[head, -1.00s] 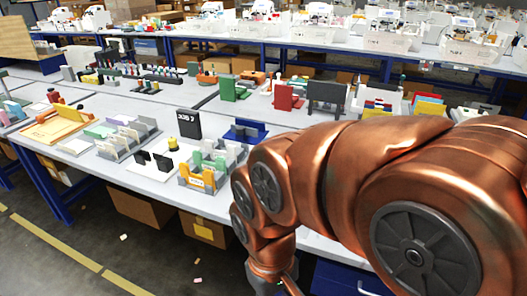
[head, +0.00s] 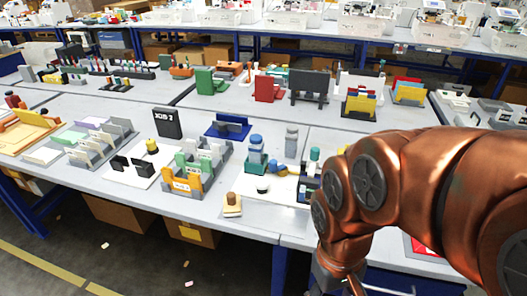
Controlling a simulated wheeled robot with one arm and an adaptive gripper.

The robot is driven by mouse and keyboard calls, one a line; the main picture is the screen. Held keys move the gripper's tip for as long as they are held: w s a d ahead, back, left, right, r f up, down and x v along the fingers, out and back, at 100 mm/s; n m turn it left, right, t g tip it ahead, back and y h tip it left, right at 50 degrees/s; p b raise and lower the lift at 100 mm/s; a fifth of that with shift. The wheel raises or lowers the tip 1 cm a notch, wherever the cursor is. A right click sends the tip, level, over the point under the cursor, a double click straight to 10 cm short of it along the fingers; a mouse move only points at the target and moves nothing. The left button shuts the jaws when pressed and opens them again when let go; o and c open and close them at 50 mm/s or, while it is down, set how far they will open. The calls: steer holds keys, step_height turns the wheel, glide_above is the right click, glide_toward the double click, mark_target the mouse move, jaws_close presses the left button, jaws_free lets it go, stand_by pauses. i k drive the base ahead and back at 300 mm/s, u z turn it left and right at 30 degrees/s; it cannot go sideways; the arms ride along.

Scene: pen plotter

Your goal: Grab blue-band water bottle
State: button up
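A small bottle-like item with blue on its upper part (head: 257,143) stands upright in a teal holder on the near table, left of my arm. My gripper (head: 338,286) is at the bottom edge, in front of the table and lower right of both items. Its fingertips are cut off by the frame, so its opening does not show. My copper arm covers the right part of the near table.
A black sign (head: 167,123) stands further left. Cardboard boxes lie beneath the table.

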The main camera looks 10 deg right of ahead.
mark_target(256, 145)
steer(key=u, duration=0.05)
steer(key=k, duration=0.5)
steer(key=u, duration=0.65)
steer(key=i, duration=1.25)
steer(key=z, duration=0.35)
